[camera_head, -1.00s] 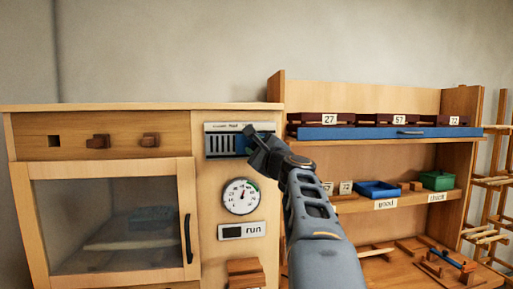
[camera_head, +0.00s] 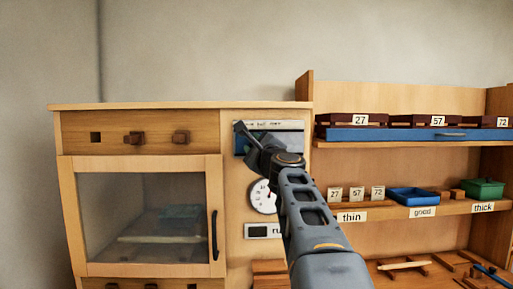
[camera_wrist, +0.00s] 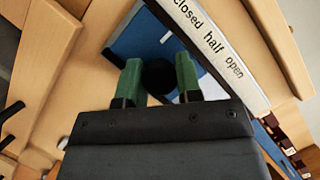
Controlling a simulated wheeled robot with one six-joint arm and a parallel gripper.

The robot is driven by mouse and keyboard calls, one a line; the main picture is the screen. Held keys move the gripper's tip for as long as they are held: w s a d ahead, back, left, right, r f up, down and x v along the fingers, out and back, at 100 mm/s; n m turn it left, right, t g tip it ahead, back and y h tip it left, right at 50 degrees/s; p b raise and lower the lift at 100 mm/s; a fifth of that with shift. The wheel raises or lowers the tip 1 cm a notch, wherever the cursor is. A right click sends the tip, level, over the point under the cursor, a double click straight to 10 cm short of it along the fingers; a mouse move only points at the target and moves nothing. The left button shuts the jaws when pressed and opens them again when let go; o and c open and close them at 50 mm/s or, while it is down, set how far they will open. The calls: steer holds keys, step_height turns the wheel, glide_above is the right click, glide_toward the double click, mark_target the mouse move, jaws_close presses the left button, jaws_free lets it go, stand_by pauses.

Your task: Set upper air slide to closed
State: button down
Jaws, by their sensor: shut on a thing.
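The upper air slide (camera_head: 291,140) is a panel with a blue plate on the cabinet's right upright, above the gauge. In the wrist view its white label strip (camera_wrist: 208,40) reads "closed half open", and the blue plate (camera_wrist: 140,38) lies beside it. My gripper (camera_head: 248,140) is in front of the panel's left part and hides some of it. In the wrist view the green fingers of my gripper (camera_wrist: 159,82) are shut on a dark round knob (camera_wrist: 158,74). The knob appears near the "closed" to "half" stretch of the label; its exact setting is unclear.
Below the slide are a round gauge (camera_head: 261,197), partly behind my arm, and a "run" sign (camera_head: 260,231). A glass door (camera_head: 150,215) with a dark handle is to the left. Shelves on the right hold a blue tray (camera_head: 412,196) and a green box (camera_head: 484,188).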

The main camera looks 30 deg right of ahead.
steer(key=c, duration=1.2)
jaws_free()
steer(key=shift+a, duration=0.1)
steer(key=shift+o, duration=1)
steer(key=shift+w+a, duration=0.15)
steer(key=shift+o, duration=1.1)
steer(key=b+v, duration=0.4)
steer(key=v, duration=1)
steer(key=shift+w, duration=0.1)
